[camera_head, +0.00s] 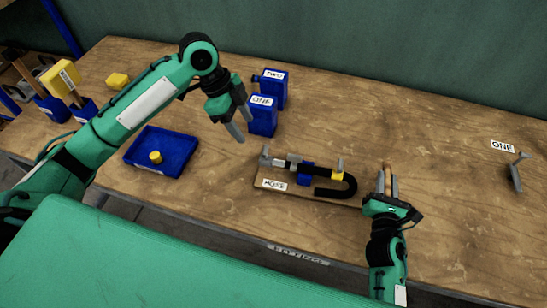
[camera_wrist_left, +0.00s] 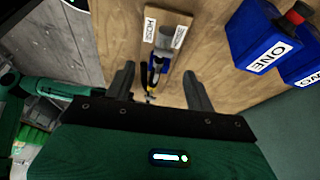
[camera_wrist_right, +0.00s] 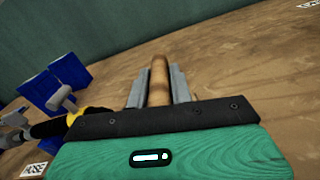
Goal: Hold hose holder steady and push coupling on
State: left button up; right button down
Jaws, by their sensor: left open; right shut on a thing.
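The hose holder (camera_head: 320,197) is a wooden board labelled HOSE on the table. It carries a black curved hose (camera_head: 349,187), a blue block (camera_head: 305,172), grey uprights and a yellow piece (camera_head: 337,176). A pale metal piece, which may be the coupling (camera_head: 279,163), lies in line with the hose at the left end. My left gripper (camera_head: 238,131) is open and empty, above and left of the holder. The holder also shows in the left wrist view (camera_wrist_left: 150,22). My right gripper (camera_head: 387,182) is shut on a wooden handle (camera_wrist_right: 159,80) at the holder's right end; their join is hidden.
Blue bins labelled ONE (camera_head: 262,116) and TWO (camera_head: 274,90) stand behind the holder. A blue tray (camera_head: 180,140) with a yellow piece (camera_head: 155,157) lies left. A grey stand (camera_head: 515,175) is far right. The table between the handle and that stand is clear.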

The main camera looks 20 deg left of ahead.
aim_at(265, 149)
pick_arm(q)
jog(key=x, duration=0.7)
jog(key=w+d+x, duration=0.1)
jog(key=x, duration=0.3)
jog(key=shift+d+r, duration=0.1)
jog(key=shift+d, duration=0.05)
jog(key=shift+c, duration=0.4)
jog(key=c, duration=1)
